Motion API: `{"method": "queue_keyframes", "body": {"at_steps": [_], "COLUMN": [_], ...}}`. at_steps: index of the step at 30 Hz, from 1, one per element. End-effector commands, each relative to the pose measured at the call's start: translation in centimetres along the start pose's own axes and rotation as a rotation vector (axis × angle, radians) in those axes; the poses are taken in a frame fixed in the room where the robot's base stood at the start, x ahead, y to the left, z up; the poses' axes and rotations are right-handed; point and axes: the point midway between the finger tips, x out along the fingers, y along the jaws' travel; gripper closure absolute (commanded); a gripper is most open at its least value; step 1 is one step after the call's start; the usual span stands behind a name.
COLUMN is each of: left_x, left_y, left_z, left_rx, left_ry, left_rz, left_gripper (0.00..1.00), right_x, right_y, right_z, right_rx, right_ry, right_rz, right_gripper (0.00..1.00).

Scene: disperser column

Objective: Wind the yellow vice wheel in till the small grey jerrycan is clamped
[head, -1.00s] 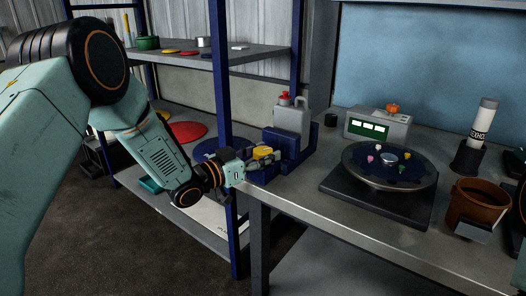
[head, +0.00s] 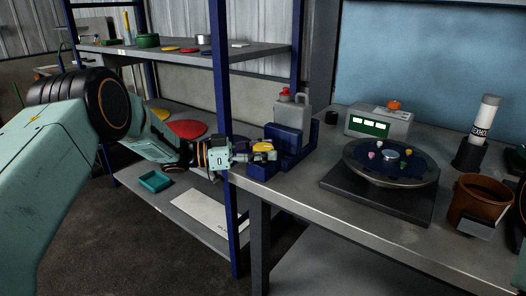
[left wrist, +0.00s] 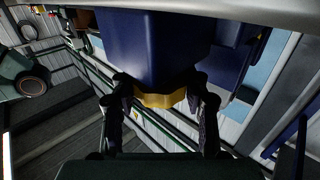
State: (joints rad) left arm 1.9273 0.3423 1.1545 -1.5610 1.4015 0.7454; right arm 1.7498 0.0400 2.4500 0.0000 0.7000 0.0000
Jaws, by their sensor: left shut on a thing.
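The yellow vice wheel (head: 263,146) is on the left side of the blue vice (head: 291,144) at the bench's left end. My left gripper (head: 262,153) reaches it from the left and is shut on its rim. In the left wrist view the yellow wheel (left wrist: 160,99) lies between the two dark fingers (left wrist: 164,94), against the blue vice body (left wrist: 155,45). The small grey jerrycan (head: 291,115), with a red cap, stands upright in the vice. I cannot tell whether the jaws touch both its sides.
A blue shelf post (head: 222,100) stands close by my left wrist. Right of the vice are a turntable (head: 390,165) on a dark base, a grey box with a green display (head: 378,122), a brown pot (head: 478,198) and a white tube (head: 485,115). The bench front is clear.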

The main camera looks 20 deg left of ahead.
Motion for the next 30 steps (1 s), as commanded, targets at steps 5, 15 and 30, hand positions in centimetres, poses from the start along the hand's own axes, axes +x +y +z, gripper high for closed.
{"method": "queue_keyframes", "body": {"at_steps": [5,15,30], "left_x": [0.11,0.13,0.01], "left_y": [0.11,0.14,0.04], "left_z": [0.14,0.14,0.01], "left_rx": [-0.001,-0.002,0.000], "left_ry": [-0.003,-0.002,0.000], "left_rz": [0.010,0.010,0.007], "left_gripper": [0.85,0.48,0.30], "right_x": [0.04,0.03,0.02], "right_y": [0.00,0.00,0.00], "right_z": [0.00,-0.01,-0.01], "right_rx": [0.000,0.000,0.000], "right_ry": [0.000,0.000,0.000], "right_rz": [0.000,0.000,0.000], "right_gripper": [0.60,0.60,0.60]}}
